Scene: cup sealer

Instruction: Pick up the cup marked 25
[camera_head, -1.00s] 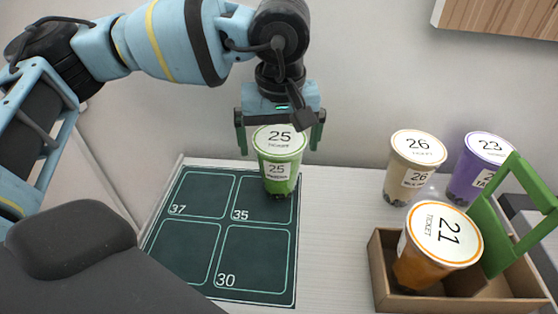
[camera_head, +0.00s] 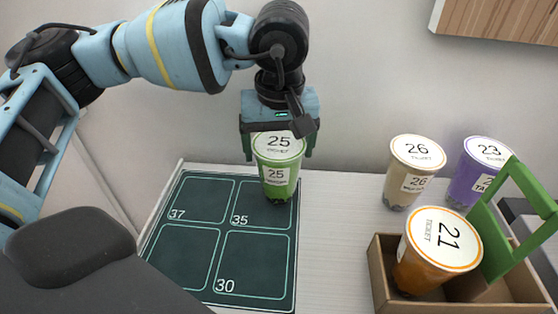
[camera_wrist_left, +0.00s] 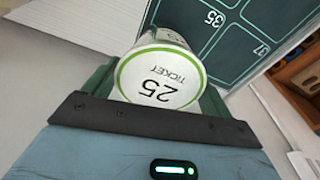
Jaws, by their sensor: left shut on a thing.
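The cup marked 25 (camera_head: 277,174) is green with a white lid and stands upright at the square marked 35 on the dark mat (camera_head: 188,258). My left gripper (camera_head: 279,150) is over it from behind and above, with its fingers on both sides of the cup, shut on it near the lid. In the left wrist view, the cup's lid (camera_wrist_left: 160,78) sits between the fingers, with its label partly hidden below. My right gripper is not in view.
A tan cup marked 26 (camera_head: 411,184) and a purple cup marked 23 (camera_head: 466,184) stand at the right. An orange cup marked 21 (camera_head: 425,275) is tilted in a wooden carrier (camera_head: 382,278) with a green handle (camera_head: 530,187). The other mat squares are empty.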

